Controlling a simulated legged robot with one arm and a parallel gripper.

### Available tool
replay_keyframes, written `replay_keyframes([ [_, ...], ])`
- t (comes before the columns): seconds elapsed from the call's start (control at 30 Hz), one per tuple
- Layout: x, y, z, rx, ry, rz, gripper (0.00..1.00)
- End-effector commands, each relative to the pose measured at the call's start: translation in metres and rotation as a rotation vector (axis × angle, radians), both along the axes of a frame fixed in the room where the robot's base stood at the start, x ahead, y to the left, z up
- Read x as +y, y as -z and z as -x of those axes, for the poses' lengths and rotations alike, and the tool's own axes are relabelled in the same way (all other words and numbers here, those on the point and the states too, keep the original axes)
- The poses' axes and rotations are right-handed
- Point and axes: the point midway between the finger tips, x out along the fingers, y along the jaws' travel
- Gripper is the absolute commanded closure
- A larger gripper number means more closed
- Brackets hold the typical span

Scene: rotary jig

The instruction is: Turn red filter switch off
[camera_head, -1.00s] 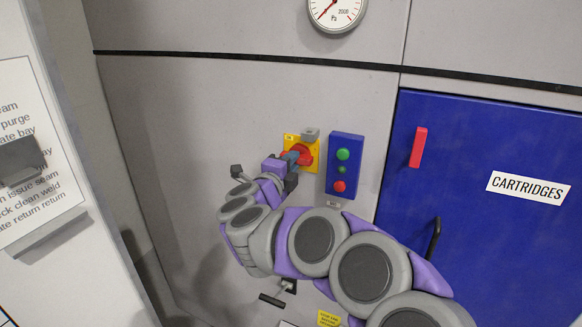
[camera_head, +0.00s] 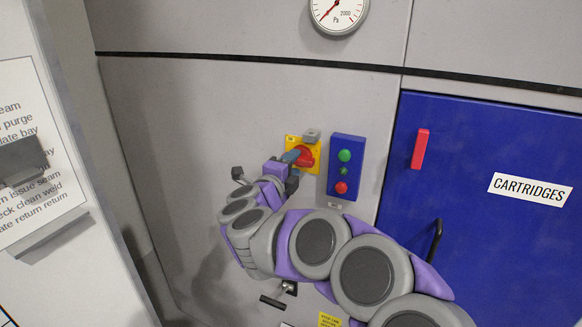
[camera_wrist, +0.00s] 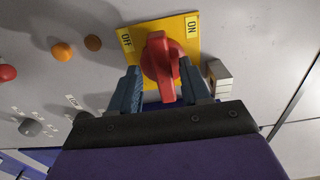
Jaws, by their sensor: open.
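The red filter switch is a red rotary knob (camera_head: 308,155) on a yellow plate (camera_head: 290,141) on the grey wall. In the wrist view the knob (camera_wrist: 160,65) points roughly up and down in the picture, between the OFF label (camera_wrist: 127,40) on the left and the ON label (camera_wrist: 192,27) on the right. My gripper (camera_head: 294,156) is at the switch, and in the wrist view its two blue fingers (camera_wrist: 160,88) are open on either side of the knob's lower part. I cannot tell whether either finger touches it.
A blue box (camera_head: 335,192) with green and red buttons is close to the right of the switch. A grey block (camera_head: 312,135) sits by the plate's top edge. A blue CARTRIDGES door (camera_head: 480,240) is further right. A lever (camera_head: 272,301) is below my arm.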

Motion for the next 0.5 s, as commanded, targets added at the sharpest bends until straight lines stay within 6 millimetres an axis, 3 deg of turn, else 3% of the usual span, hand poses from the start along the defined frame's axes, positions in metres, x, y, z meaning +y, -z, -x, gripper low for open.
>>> replay_keyframes([
  [0.27, 0.009, -0.002, 0.023, -0.001, -0.003, 0.000, 0.53],
  [0.5, 0.029, -0.003, 0.072, 0.000, -0.006, -0.001, 0.53],
])
